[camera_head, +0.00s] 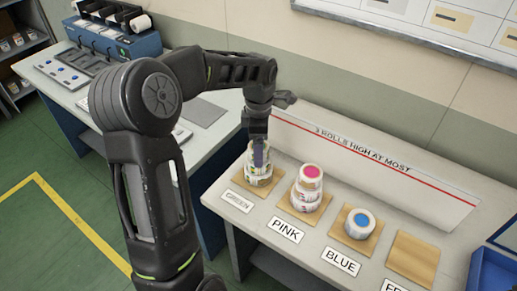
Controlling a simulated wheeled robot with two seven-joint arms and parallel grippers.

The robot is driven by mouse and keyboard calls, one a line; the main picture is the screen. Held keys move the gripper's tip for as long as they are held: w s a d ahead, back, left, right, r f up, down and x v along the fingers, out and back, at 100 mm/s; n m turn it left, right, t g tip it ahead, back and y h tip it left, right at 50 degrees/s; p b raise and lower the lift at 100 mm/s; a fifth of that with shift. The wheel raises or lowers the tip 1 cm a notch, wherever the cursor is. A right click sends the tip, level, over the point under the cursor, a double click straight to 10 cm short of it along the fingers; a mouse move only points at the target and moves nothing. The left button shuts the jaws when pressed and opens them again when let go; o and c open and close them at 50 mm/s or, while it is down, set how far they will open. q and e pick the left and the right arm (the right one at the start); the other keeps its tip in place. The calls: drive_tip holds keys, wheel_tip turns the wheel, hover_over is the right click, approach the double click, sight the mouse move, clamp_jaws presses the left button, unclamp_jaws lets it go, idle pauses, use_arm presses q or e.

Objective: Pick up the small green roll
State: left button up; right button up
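A stack of white-wrapped rolls with greenish edges (262,180) stands on the wooden pad behind the GREEN label. My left gripper (259,160) points straight down at the top of this stack, and its fingers overlap the upper roll. The fingers hide the roll's core, so I cannot tell whether they are around it or only above it, or whether they are open or shut. My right gripper is not in view.
Pink-cored rolls (311,172) are stacked beside the green ones. A blue-cored roll (361,219) sits on its pad to the right. Another pad (413,259) is bare. A low back panel (375,160) reads "3 rolls high at most". A blue bin (492,271) is at right.

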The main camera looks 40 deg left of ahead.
use_arm(q)
drive_tip(key=shift+c, duration=0.5)
drive_tip(key=c, duration=1.4)
